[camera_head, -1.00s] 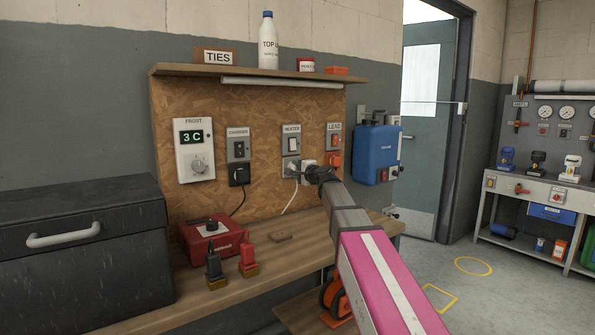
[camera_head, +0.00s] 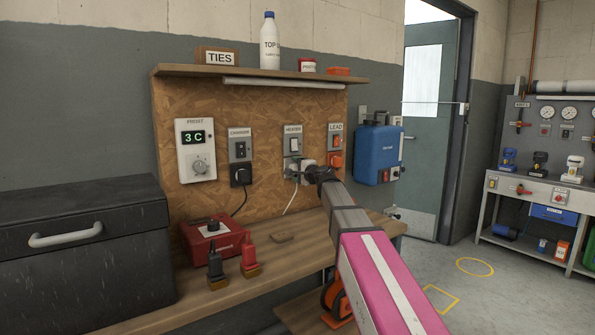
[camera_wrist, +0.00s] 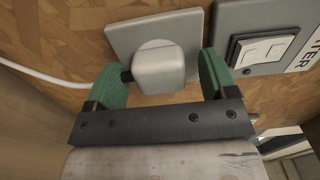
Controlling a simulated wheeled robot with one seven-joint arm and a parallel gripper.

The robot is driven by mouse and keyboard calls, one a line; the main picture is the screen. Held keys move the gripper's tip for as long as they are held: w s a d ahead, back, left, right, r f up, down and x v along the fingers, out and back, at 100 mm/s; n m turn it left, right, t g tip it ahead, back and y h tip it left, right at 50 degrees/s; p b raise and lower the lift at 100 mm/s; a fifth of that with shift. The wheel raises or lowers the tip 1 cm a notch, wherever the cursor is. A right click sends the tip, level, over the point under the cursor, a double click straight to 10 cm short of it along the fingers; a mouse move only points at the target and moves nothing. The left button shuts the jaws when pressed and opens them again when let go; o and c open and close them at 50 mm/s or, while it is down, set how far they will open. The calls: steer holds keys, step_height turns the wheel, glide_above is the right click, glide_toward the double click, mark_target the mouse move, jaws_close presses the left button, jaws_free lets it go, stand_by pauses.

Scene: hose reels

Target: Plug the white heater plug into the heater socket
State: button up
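The white heater plug (camera_wrist: 158,70) is at the grey heater socket plate (camera_wrist: 122,38), below the heater switch. In the wrist view it covers most of the round recess, and I cannot tell how deep it sits. In the head view the white plug (camera_head: 307,164) shows beside my gripper (camera_head: 313,172), with its white cord hanging below. In the wrist view my gripper's green fingers (camera_wrist: 163,80) stand on either side of the plug, with visible gaps. The gripper looks open around it. The cord runs off to the left past one finger.
The heater switch (camera_wrist: 266,50) is close beside one finger. The charger's black plug (camera_head: 240,176) is left on the board, and the lead socket (camera_head: 335,160) is right. A red box (camera_head: 214,240) and two clamps stand on the bench below. A shelf (camera_head: 260,72) is above.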

steer(key=v, duration=1)
steer(key=shift+s+d, duration=0.25)
steer(key=shift+s, duration=0.1)
